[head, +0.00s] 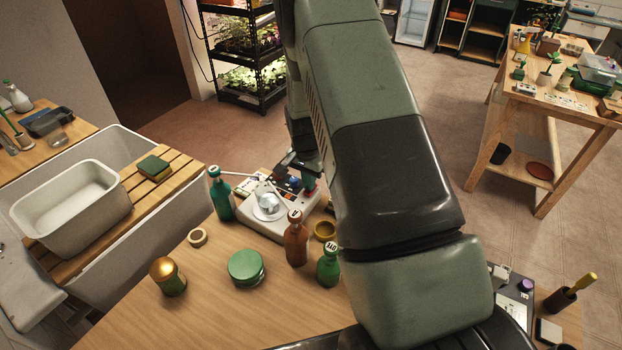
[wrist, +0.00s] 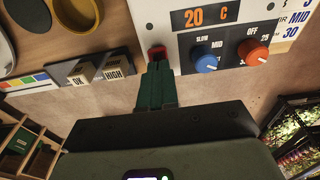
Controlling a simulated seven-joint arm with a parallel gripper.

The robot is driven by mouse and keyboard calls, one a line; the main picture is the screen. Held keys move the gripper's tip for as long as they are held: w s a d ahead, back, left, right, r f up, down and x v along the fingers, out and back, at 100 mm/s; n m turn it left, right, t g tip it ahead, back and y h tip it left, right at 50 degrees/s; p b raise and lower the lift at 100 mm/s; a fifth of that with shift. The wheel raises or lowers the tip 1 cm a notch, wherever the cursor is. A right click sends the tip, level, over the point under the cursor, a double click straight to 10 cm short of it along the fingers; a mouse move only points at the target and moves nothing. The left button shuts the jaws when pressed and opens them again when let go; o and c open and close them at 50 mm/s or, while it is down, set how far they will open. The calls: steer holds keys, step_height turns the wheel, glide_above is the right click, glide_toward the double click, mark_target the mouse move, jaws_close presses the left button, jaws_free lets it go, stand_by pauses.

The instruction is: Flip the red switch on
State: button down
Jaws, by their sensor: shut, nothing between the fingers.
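The red switch (wrist: 157,52) sits at the lower left edge of a white control panel (wrist: 165,20) in the wrist view. My gripper (wrist: 157,72) has its green fingers shut together, with nothing between them. The fingertips are right at the switch and partly cover it; I cannot tell whether they touch it or which way it is set. In the head view the white device (head: 262,228) stands at the back edge of the wooden table, and my arm hides part of it. The switch is not clear there.
A blue knob (wrist: 205,61) and an orange knob (wrist: 251,52) are right of the switch. Blocks marked OK (wrist: 81,74) and HIGH (wrist: 115,66) are left. A green bottle (head: 221,195) and a brown bottle (head: 296,240) stand close to the device.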

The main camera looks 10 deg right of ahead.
steer(key=shift+r, duration=0.15)
step_height(320, 180, up, 14)
steer(key=s+a, duration=0.1)
steer(key=shift+s+a+f, duration=0.2)
steer(key=shift+s+a, duration=0.05)
stand_by(0.4)
steer(key=shift+w+d+r+t, duration=0.1)
steer(key=shift+w+d+t, duration=0.25)
steer(key=shift+d, duration=0.1)
steer(key=f, duration=0.4)
steer(key=w+d+f, duration=0.1)
steer(key=f, duration=0.9)
steer(key=shift+w+d, duration=0.3)
